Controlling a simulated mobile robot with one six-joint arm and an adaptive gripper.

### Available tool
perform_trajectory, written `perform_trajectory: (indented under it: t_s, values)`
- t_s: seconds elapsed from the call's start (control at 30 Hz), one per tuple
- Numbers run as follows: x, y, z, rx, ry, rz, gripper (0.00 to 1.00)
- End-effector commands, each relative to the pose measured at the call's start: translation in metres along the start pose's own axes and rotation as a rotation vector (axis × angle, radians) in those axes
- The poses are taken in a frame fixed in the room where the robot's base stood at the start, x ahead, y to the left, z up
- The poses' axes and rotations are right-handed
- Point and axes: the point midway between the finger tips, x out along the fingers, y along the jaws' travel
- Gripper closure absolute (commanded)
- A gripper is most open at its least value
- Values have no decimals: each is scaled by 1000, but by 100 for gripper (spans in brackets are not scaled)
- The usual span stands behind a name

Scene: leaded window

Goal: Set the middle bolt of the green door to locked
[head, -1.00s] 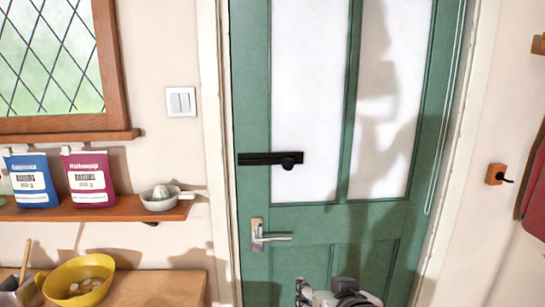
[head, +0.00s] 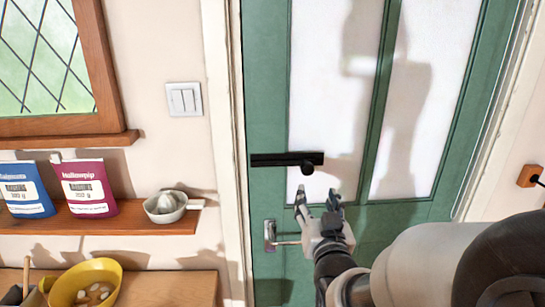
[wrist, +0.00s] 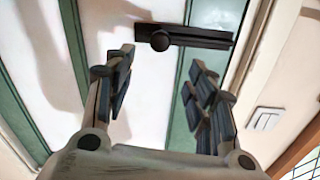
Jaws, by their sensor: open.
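The green door (head: 267,110) has frosted panes and fills the middle of the head view. Its black bolt (head: 275,159) lies level across the left stile and pane, with a round knob (head: 307,168) near its right end. In the wrist view the bolt (wrist: 200,36) and knob (wrist: 160,41) show beyond my fingertips, the picture being turned over. My gripper (head: 318,199) is open and empty, just below the knob in the head view and apart from it. My gripper (wrist: 158,75) has the knob between its fingers' lines of sight. No other bolt is in view.
A lever handle (head: 270,236) sits on the door below the bolt, partly behind my gripper.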

Motion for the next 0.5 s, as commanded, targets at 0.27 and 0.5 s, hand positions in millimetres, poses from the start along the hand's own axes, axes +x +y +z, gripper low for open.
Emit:
perform_trajectory:
  t_s: [0.27, 0.5]
  values:
    - [44, 0, 1, 2, 1, 0, 49]
    - [96, 0, 2, 1, 0, -1, 49]
